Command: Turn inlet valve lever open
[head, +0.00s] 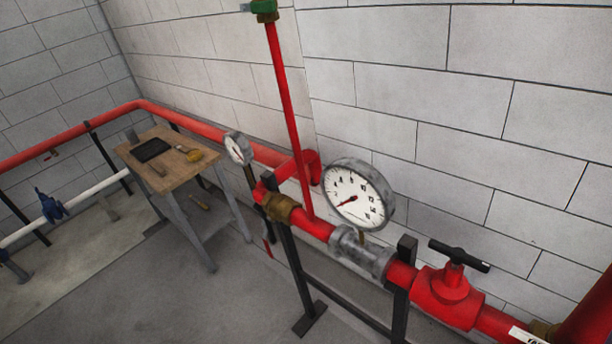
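A red valve (440,298) sits in the red pipe run at the lower right. Its black bar handle (459,255) lies across the top of a red stem. A brass fitting (281,207) sits further left on the same pipe. A blue valve (51,206) is on a white pipe at the far left. I cannot tell from the picture which of these is the inlet valve. My gripper is not in view, and nothing shows it touching a valve.
A large round gauge (357,194) and a smaller gauge (238,147) stand above the pipe. A thin red riser (286,110) leads up to a green fitting (259,7). A wooden table (168,172) holds tools. Black stands support the pipe. Grey floor lies open at lower left.

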